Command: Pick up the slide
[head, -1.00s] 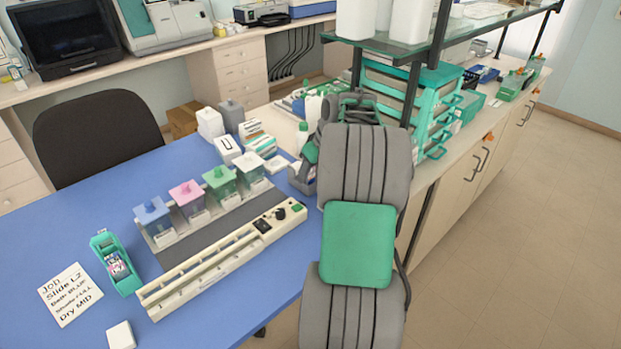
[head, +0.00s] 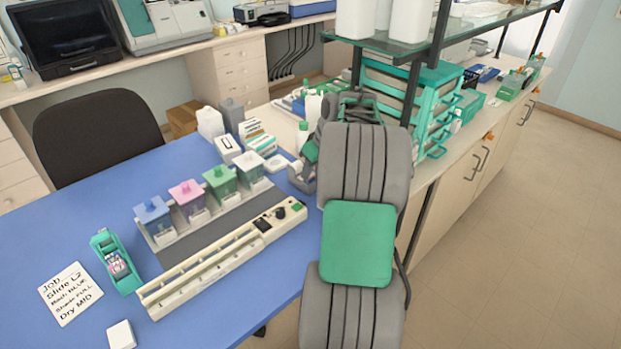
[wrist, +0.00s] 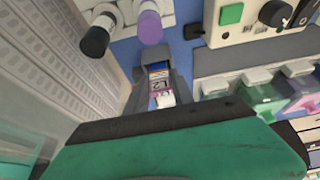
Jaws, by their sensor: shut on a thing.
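In the wrist view my gripper (wrist: 161,78) is shut on a slide (wrist: 157,87) that shows between its two grey fingers. The slide has a pinkish label reading L2, a white part nearer me and a coloured part beyond. In the head view my arm hides the gripper and the held slide. A green slide holder (head: 102,243) with slides in it stands on the blue table at the left, beside a handwritten job card (head: 70,294) that names slide L2.
Four lidded staining baths, among them a blue one (head: 153,215), stand behind a long cream device (head: 225,256) with a dark knob. Bottles and boxes stand behind them. A glass shelf (head: 450,35) overhangs the bench at right.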

